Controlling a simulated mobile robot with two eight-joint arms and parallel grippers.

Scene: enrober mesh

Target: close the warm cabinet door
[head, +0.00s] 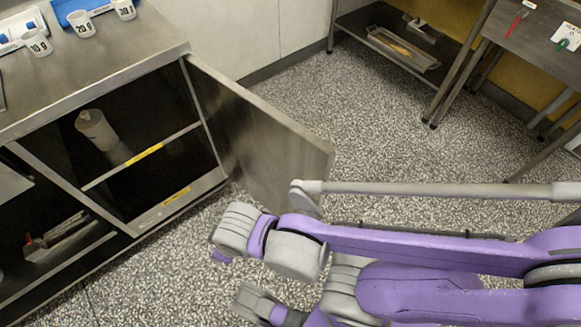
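The warm cabinet door (262,132) is a plain steel panel standing wide open. It is hinged at the right side of the cabinet opening and swings out to the right over the floor. The steel cabinet (110,75) shows its dark inside, with a pale container (96,129) in it. My arm with purple and grey links comes in from the right and reaches in front of the door's lower free corner, hiding a little of it. I cannot tell whether they touch.
Yellow labels mark the shelf and sill edges. A lower left compartment holds a grey tool (62,240). Speckled floor is free behind the door, up to a table with a low shelf (405,45) at the back right.

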